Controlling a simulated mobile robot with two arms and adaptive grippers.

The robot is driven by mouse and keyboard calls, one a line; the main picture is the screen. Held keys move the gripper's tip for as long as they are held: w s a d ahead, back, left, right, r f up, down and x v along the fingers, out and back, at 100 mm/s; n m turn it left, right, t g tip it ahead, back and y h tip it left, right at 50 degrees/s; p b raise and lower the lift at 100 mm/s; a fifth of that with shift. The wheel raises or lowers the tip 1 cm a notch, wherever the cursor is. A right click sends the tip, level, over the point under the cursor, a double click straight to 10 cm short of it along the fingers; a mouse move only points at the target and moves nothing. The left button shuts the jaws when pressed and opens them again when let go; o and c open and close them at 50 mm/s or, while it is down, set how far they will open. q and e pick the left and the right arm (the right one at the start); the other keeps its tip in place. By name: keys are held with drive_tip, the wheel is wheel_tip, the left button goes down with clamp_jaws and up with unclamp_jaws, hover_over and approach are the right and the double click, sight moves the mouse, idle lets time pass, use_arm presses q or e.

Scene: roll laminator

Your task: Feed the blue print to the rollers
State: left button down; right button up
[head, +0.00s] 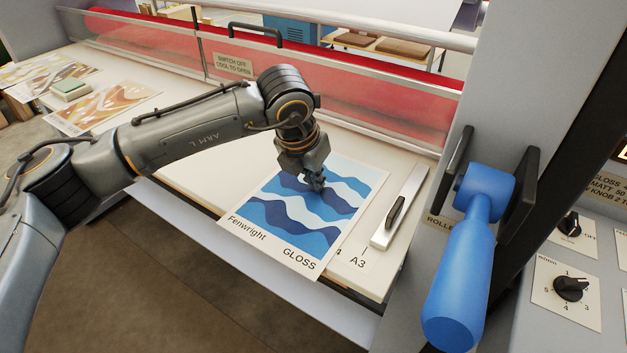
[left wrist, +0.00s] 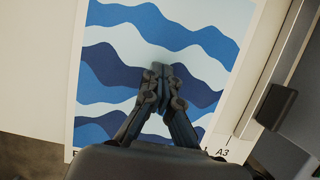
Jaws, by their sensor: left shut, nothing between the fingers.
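The blue print (head: 290,235) lies flat on the white feed table, with blue waves and the words "Fenwright" and "GLOSS" on its near edge. That edge reaches past the table's front. In the left wrist view the print (left wrist: 110,75) fills the middle. My left gripper (head: 318,186) is shut and empty, fingertips down over the print's middle; it shows in the left wrist view too (left wrist: 160,70). I cannot tell if the tips press on the paper. The rollers are behind the red-tinted guard (head: 330,95) at the table's back and are not clearly seen. My right gripper is not in view.
A metal side guide (head: 400,207) with a black handle stands right of the print. A large blue lever (head: 465,265) and knobs (head: 570,288) are on the right.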

sight(347, 156)
use_arm(q)
drive_tip(key=shift+w+d+b, duration=0.1)
drive_tip(key=shift+w+d, duration=0.35)
drive_tip(key=shift+w, duration=0.3)
drive_tip(key=shift+w+d+b, duration=0.1)
drive_tip(key=shift+w+d, duration=0.3)
drive_tip(key=shift+w, duration=0.35)
drive_tip(key=shift+w+d+b, duration=0.1)
drive_tip(key=shift+w+d, duration=0.35)
drive_tip(key=shift+w, duration=0.3)
drive_tip(key=shift+f, duration=0.15)
drive_tip(key=shift+w+d, duration=0.7)
drive_tip(key=shift+w, duration=0.3)
drive_tip(key=shift+w+d, duration=0.7)
drive_tip(key=shift+w, duration=0.25)
drive_tip(key=shift+w, duration=0.1)
drive_tip(key=shift+w+d+p, duration=0.35)
drive_tip(key=shift+w, duration=0.05)
drive_tip(key=shift+w+d, duration=0.35)
drive_tip(key=shift+w, duration=0.2)
drive_tip(key=shift+w, duration=0.1)
drive_tip(key=shift+w+d, duration=0.2)
drive_tip(key=shift+w, duration=0.05)
